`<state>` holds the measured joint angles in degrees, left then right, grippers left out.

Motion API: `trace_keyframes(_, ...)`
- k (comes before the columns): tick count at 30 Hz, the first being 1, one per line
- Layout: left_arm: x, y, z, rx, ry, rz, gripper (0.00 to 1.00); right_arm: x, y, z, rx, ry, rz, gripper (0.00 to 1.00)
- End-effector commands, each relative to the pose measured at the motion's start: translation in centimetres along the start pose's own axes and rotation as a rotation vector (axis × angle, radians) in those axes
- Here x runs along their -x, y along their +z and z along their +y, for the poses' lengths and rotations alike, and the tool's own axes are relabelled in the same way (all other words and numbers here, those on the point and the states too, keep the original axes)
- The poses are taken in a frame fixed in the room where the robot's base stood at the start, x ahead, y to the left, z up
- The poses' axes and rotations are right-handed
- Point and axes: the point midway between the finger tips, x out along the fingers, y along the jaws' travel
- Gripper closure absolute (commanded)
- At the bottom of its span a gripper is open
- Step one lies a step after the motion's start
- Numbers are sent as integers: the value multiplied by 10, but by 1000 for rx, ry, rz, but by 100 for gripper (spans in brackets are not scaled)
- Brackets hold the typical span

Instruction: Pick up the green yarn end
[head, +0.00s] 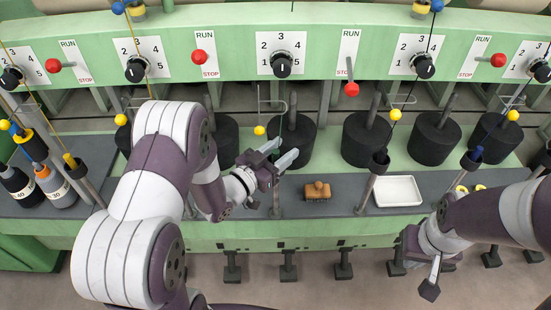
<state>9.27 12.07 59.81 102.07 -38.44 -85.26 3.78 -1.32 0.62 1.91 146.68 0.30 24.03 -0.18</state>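I cannot make out a green yarn end in the head view. Dark yarn runs down from the top at the centre and right, and yellow yarn (146,84) hangs at the left. My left gripper (283,152) is in front of the middle black cylinder (297,136), above the grey shelf. Its two fingers are apart and nothing shows between them. My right gripper (430,288) is low at the right, in front of the machine and pointing down. Its fingers overlap in this view, so its opening is unclear.
The green machine panel (229,60) carries black dials and red RUN/STOP levers (199,56). A brown brush (317,191) and a white tray (398,191) lie on the grey shelf (345,193). Several bobbins (54,186) stand at the left. Thin posts rise from the shelf.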

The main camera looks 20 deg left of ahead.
Motion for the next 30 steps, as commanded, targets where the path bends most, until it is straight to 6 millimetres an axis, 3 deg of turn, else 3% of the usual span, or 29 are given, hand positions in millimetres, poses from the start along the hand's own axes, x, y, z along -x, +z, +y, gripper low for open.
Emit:
trace_keyframes(1,0,0,0,0,0,0,71,0,0,0,0,0,0,100)
trace_keyframes(3,0,0,0,0,0,0,93,0,0,0,0,0,0,100)
trace_keyframes(4,0,0,0,0,0,0,100,0,0,0,0,0,0,100)
trace_keyframes(17,0,-4,0,-1,0,1,100,0,0,0,0,0,0,100)
trace_keyframes(24,0,-35,0,-3,1,3,100,3,0,0,0,0,0,100)
trace_keyframes(30,43,-34,-2,-1,-6,-1,100,-2,0,0,0,0,0,100)
